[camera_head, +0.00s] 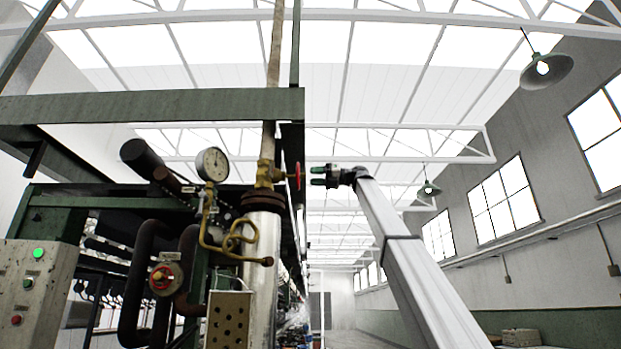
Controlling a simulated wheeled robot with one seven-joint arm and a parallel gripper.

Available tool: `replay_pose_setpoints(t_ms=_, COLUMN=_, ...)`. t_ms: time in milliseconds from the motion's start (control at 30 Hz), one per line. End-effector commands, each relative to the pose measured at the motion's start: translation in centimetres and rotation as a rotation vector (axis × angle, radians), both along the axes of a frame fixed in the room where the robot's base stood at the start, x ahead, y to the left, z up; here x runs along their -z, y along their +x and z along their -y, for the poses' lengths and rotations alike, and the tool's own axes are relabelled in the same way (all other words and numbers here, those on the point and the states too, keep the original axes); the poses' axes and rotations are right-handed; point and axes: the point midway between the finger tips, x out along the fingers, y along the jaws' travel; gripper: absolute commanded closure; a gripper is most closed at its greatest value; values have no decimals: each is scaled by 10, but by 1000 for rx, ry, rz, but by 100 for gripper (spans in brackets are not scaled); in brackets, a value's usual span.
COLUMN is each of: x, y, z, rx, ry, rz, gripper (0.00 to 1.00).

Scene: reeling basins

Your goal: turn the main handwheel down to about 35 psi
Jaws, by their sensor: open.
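The main handwheel (298,176) is red and seen nearly edge-on, on the right side of a brass valve (266,175) on the vertical pipe. A round white-faced pressure gauge (212,164) stands to the left of the valve on a curled brass tube; its reading is too small to tell. My gripper (313,176) is at the end of my arm, just right of the handwheel and at about its height. Its dark, green-marked fingers point left at the wheel and are open. I cannot tell whether they touch the wheel; a small gap seems to show.
A control box (38,290) with green and red buttons stands at far left. A green beam (150,106) crosses above the valve. The aisle (370,322) to the right is open.

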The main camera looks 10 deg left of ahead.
Motion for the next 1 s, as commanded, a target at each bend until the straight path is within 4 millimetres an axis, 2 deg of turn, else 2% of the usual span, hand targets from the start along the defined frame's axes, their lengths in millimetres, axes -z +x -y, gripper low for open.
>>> replay_pose_setpoints(t_ms=133, x=0, y=0, z=1, rx=0, ry=17, rz=76, gripper=53)
replay_pose_setpoints(t_ms=500, x=0, y=0, z=1, rx=0, ry=108, rz=452, gripper=53)
replay_pose_setpoints(t_ms=767, x=0, y=-1, z=-3, rx=-1, ry=120, rz=497, gripper=53)
replay_pose_setpoints(t_ms=1000, x=0, y=-5, z=-21, rx=-1, ry=118, rz=495, gripper=53)
